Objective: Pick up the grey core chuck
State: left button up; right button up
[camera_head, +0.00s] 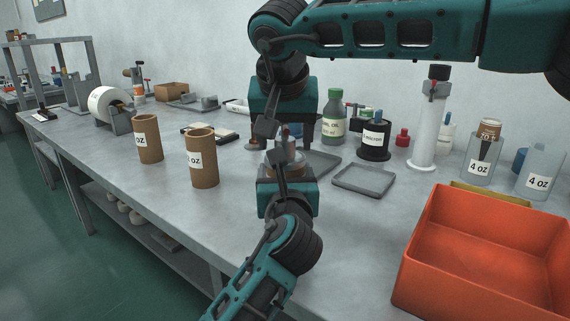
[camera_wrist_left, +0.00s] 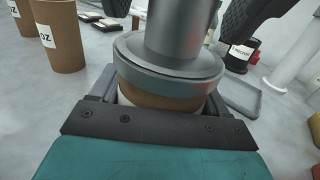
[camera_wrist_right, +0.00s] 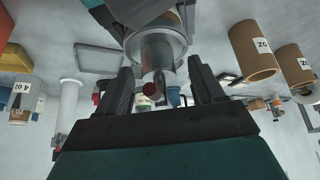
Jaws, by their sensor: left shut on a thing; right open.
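The grey core chuck (camera_wrist_left: 168,62) is a metal cylinder with a wide round flange. In the left wrist view it stands upright on a brown cup-like piece (camera_wrist_left: 165,100). My left gripper (camera_head: 287,172) comes from the front and is shut around that brown piece, just under the flange. My right gripper (camera_head: 284,130) comes down from above and is open. In the right wrist view the chuck (camera_wrist_right: 157,48) shows beyond and between its two spread fingers, with no clear contact. In the head view the arms hide most of the chuck.
Two brown cups (camera_head: 202,160) (camera_head: 148,139) stand to the left. An orange bin (camera_head: 425,245) fills the right front. A flat grey tray (camera_head: 364,180), a black pot (camera_head: 374,140), a green bottle (camera_head: 333,118) and a white column (camera_head: 425,130) stand behind. The table front left is clear.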

grip_shut()
dwell(0.7)
